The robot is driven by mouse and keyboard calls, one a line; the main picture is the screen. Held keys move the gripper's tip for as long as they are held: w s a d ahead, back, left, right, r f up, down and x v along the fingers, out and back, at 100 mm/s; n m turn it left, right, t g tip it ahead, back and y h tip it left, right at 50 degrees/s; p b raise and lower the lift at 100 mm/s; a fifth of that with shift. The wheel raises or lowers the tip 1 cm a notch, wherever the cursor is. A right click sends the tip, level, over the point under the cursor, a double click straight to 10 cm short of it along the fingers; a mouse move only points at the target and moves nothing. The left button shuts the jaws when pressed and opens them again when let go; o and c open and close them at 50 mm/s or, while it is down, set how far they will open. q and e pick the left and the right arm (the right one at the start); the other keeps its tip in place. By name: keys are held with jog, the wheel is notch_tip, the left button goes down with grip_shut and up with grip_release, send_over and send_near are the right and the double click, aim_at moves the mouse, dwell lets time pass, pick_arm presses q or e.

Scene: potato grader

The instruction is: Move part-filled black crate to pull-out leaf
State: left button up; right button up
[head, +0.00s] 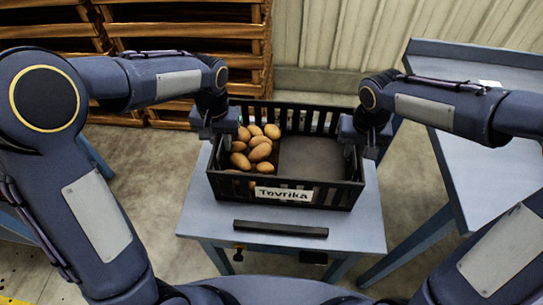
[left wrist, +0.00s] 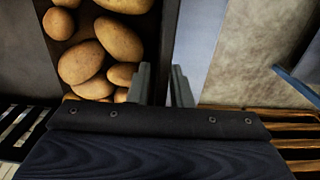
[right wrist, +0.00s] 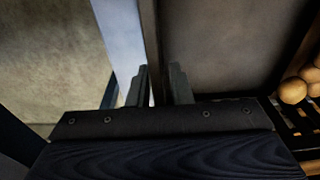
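The black crate (head: 335,195) stands on a small blue-grey table, with a white label reading "Tovrika" on its near wall. Several potatoes (head: 262,152) fill its left part; the right part shows bare floor. My left gripper (head: 216,136) is at the crate's left wall. In the left wrist view its fingers (left wrist: 160,88) stand on either side of that wall and look open. My right gripper (head: 362,150) is at the right wall. In the right wrist view its fingers (right wrist: 159,88) straddle that wall, with a small gap showing. I cannot clearly make out a pull-out leaf.
The small table (head: 215,222) has a dark bar (head: 281,228) on its top, in front of the crate. A larger blue-grey table (head: 490,165) stands at the right. Wooden pallets or racks (head: 190,40) are behind at the left. Concrete floor lies between the tables.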

pick_arm(q)
grip_shut()
pick_arm(e)
grip_shut()
pick_arm(q)
jog(key=shift+w+r, duration=0.1)
jog(key=shift+r, duration=0.05)
pick_arm(e)
jog(key=shift+w+r, duration=0.1)
jog(key=shift+r, duration=0.05)
dwell(0.6)
